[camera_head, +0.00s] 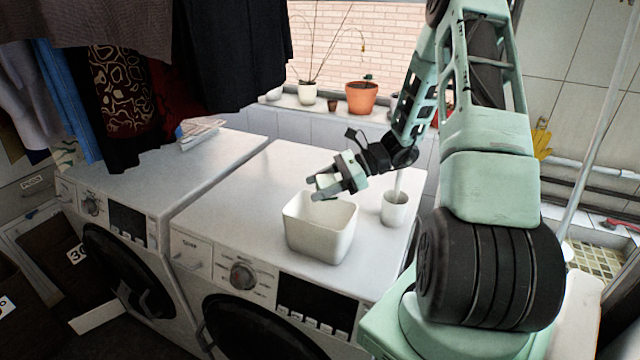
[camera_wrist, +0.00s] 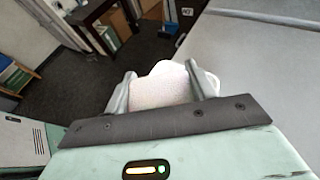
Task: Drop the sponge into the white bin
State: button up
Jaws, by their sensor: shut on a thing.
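The white bin (camera_head: 320,240) is an open, square-sided container standing on top of the right washing machine. My gripper (camera_head: 316,188) is above the bin's back rim in the head view, pointing left. In the wrist view my gripper (camera_wrist: 163,86) is shut on the sponge (camera_wrist: 160,88), a pale, pinkish-white block with rounded edges held between the two fingers. The sponge is hard to make out between the fingers in the head view. The bin does not show in the wrist view, and its floor is mostly hidden.
A white cup (camera_head: 395,210) with a thin stick in it stands right of the bin. The left washing machine (camera_head: 160,180) carries a small packet (camera_head: 198,131). Dark clothes (camera_head: 230,55) hang above it. Potted plants (camera_head: 361,97) stand on the back ledge.

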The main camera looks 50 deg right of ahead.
jog(key=o, duration=1.1)
jog(key=b+v, duration=0.5)
jog(key=v, duration=1.2)
jog(key=shift+r+b, duration=0.25)
jog(key=shift+b, duration=0.15)
jog(key=shift+s, duration=0.1)
